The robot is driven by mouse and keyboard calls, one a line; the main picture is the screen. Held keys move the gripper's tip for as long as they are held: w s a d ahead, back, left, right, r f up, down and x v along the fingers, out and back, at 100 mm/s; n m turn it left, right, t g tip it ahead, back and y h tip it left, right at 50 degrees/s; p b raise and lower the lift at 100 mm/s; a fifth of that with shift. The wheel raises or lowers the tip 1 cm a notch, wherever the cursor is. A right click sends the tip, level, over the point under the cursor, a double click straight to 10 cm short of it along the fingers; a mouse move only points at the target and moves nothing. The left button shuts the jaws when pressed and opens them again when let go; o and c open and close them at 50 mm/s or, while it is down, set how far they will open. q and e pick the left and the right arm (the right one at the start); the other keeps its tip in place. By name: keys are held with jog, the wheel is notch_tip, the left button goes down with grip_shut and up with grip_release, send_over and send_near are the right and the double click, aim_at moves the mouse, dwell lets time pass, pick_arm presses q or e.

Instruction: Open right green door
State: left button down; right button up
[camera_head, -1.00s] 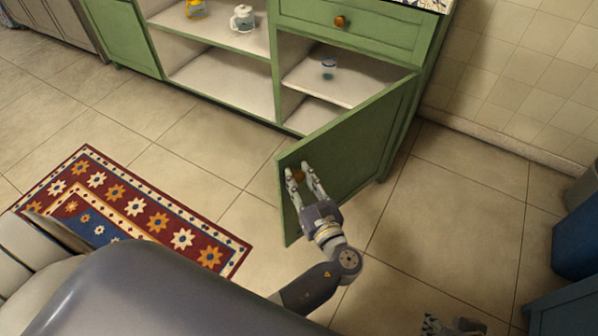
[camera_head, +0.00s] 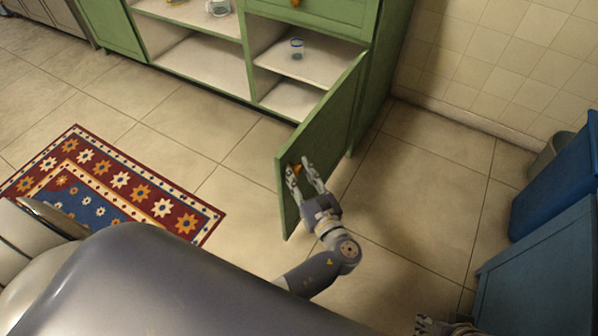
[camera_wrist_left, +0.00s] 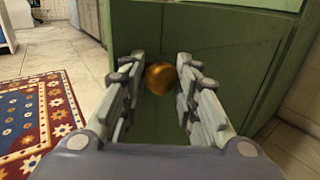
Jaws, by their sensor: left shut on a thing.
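The right green door (camera_head: 325,135) stands swung well out from the cabinet, hinged on its right side. Its round orange-gold knob (camera_head: 296,168) is near the free edge. My left gripper (camera_head: 304,171) is shut on the knob, with one finger on each side of it. In the left wrist view the knob (camera_wrist_left: 161,78) sits between the fingers of that gripper (camera_wrist_left: 160,92), in front of the green panel. What seems to be my right gripper (camera_head: 445,326) shows only in part at the bottom edge, and its jaws cannot be made out.
The open cabinet shows pale shelves, with a small glass cup (camera_head: 297,48) on the right one (camera_head: 325,67). A blue bin (camera_head: 555,185) and a blue cabinet (camera_head: 540,275) stand at right. A patterned rug (camera_head: 120,185) lies at left. Tiled floor (camera_head: 420,190) is clear right of the door.

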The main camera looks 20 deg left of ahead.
pick_arm(q)
jog(key=shift+w+d+r, duration=0.15)
jog(key=shift+w+d, duration=0.25)
jog(key=shift+d, duration=0.05)
jog(key=c, duration=1.3)
grip_release()
jog(key=shift+w, duration=0.2)
notch_tip(320, 180, up, 10)
jog(key=shift+a+f, duration=0.1)
jog(key=shift+f, duration=0.05)
